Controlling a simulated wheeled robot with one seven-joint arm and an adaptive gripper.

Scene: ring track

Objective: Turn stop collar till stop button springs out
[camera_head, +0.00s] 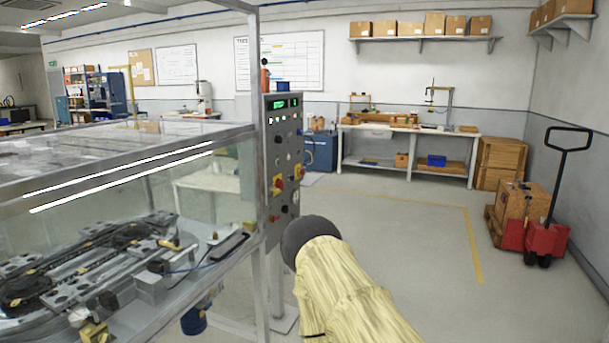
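The control panel (283,150) stands on the right post of the glass-walled machine. It carries two red-and-yellow stop controls: a left one (277,185) and a right one (299,172), slightly higher. Both are too small to tell collar from button, or whether either button is pressed in. My arm, in a pale yellow sleeve (345,290), reaches up from the bottom edge. It ends in view at a dark rounded part (308,236), below the panel's stop controls in the picture. No gripper fingers show.
The glass-walled machine (130,170) with its track (75,265) fills the left side. A red pallet truck (545,238) with boxes stands at the right. A workbench (405,130) is at the back wall. The grey floor (420,235) between is clear.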

